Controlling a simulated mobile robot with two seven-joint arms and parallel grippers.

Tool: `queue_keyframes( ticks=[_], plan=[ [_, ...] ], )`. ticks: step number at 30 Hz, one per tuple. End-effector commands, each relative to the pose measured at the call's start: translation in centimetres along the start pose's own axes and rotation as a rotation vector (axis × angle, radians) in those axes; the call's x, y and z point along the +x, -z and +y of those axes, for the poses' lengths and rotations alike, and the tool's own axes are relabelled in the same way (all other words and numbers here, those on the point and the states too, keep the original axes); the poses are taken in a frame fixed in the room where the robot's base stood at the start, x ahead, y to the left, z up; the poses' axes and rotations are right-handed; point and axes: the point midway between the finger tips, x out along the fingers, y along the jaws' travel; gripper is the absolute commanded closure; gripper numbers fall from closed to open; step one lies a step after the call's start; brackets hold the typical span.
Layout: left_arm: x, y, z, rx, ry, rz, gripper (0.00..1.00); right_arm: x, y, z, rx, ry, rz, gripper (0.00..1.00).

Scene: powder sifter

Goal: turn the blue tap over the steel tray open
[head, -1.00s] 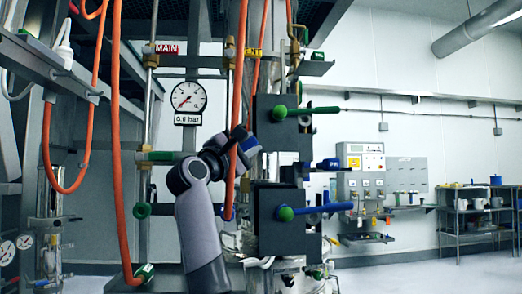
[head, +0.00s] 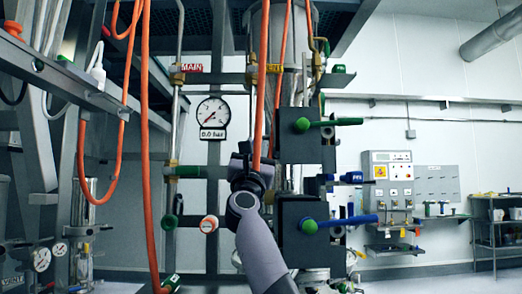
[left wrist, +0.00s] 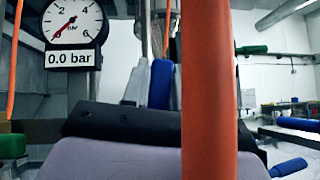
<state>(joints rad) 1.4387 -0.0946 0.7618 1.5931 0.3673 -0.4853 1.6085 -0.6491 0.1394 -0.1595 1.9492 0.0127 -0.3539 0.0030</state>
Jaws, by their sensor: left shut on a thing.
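My left gripper (head: 250,160) is raised beside the orange hose in the head view, its tips partly hidden. In the left wrist view it is shut on an upright blue handle (left wrist: 160,85) between its grey fingers; the hose hides part of this. I cannot tell whether this handle is the tap over the steel tray. My right gripper is not in view.
An orange hose (left wrist: 209,90) hangs close in front of the left wrist camera. A pressure gauge (head: 212,111) reads 0.0 bar. A green lever (head: 335,123) sticks out above the blue one. Other orange hoses hang at the left. Open floor lies at the right.

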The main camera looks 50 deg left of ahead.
Motion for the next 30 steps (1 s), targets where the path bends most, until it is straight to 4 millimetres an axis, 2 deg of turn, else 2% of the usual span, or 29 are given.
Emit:
queue_keyframes(
  ticks=[10, 28, 29, 30],
  plan=[
    [-0.1, 0.1, 0.8, -0.116, -0.113, 0.001, 1.00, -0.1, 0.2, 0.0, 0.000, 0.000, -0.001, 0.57],
    [-0.1, 0.2, 1.1, -0.141, -0.142, 0.001, 1.00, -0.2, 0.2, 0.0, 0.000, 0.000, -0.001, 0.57],
    [-0.1, 0.2, 1.1, -0.141, -0.142, 0.001, 0.66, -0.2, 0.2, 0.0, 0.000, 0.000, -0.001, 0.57],
    [-0.1, 0.2, 1.1, -0.141, -0.141, 0.001, 0.53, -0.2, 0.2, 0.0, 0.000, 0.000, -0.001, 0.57]
  ],
)
